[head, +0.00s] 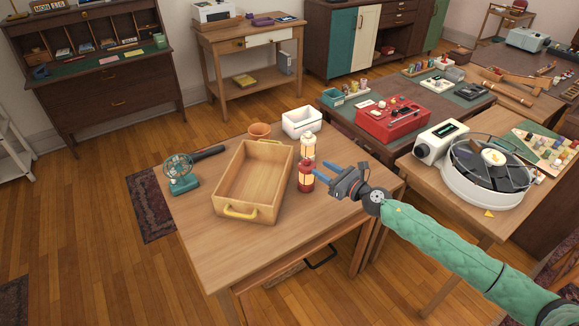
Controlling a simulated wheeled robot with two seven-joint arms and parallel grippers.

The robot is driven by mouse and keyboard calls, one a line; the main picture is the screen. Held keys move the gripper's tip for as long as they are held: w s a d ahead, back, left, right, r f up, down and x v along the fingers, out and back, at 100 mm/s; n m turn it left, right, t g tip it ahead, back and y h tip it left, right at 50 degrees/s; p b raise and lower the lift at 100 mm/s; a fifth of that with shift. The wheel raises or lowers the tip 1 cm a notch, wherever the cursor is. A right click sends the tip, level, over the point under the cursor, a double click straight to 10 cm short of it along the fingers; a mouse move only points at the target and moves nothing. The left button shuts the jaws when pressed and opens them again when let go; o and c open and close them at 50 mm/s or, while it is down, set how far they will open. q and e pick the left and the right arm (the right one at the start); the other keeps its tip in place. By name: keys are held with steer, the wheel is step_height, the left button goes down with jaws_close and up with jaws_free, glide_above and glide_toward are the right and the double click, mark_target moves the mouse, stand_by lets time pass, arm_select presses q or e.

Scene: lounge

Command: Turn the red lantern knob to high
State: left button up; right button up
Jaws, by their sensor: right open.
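The red lantern (306,177) stands upright on the wooden table, right of the wooden tray. It has a red base and top around a pale lit middle. Its knob is too small to make out. A cream lantern (308,146) stands just behind it. My right gripper (320,175) comes in from the right, with its blue fingers spread and empty. Their tips are close to the red lantern's right side; I cannot tell whether they touch it. My left gripper is not in view.
On the table (225,262) are a wooden tray (240,209) with yellow handles, a teal fan (181,174), a terracotta pot (259,130) and a white bin (302,122). A turntable-like device (490,200) is on the right table. The table's front is clear.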

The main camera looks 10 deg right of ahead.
mark_target(310, 161)
steer(key=p+x, duration=0.2)
steer(key=x, duration=0.3)
steer(key=shift+w+a+r, duration=0.1)
steer(key=shift+w+a, duration=0.2)
steer(key=shift+w, duration=0.2)
steer(key=shift+w+a, duration=0.35)
steer(key=shift+w, duration=0.15)
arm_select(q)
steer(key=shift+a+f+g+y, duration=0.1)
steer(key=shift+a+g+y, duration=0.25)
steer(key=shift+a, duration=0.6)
arm_select(e)
steer(key=shift+c, duration=0.2)
jaws_close()
arm_select(q)
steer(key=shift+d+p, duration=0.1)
steer(key=shift+p, duration=0.25)
